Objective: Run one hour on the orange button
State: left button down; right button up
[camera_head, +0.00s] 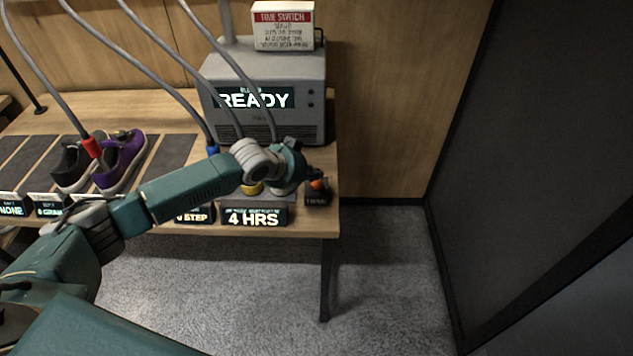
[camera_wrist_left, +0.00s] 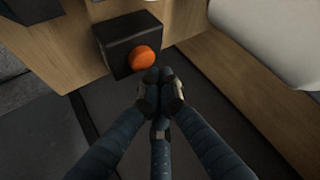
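The orange button (camera_head: 317,184) is a small dome on a black box (camera_head: 318,197) at the front right corner of the table. In the left wrist view the button (camera_wrist_left: 142,59) sits on the face of the black box (camera_wrist_left: 118,40). My left gripper (camera_head: 308,176) reaches in from the left, just beside the button. In the left wrist view its fingertips (camera_wrist_left: 160,88) are together, with nothing between them, close to the button's lower right. I cannot tell whether they touch it. My right gripper is not in view.
A grey machine (camera_head: 262,110) reading READY stands behind, with a TIME SWITCH sign (camera_head: 283,25) on top. A display (camera_head: 256,217) reads 4 HRS. Purple (camera_head: 121,160) and dark (camera_head: 74,168) sneakers are on the left. Grey hoses cross above the table. The floor at right is clear.

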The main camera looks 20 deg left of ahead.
aim_at(314, 184)
pick_arm(q)
jog(key=shift+f, duration=0.3)
jog(key=shift+f, duration=0.55)
dwell(0.6)
jog(key=shift+r, duration=0.1)
jog(key=shift+r+p, duration=0.75)
jog(key=shift+r, duration=0.1)
jog(key=shift+r, duration=0.1)
notch_tip(314, 184, up, 5)
jog(key=p, duration=0.5)
dwell(0.6)
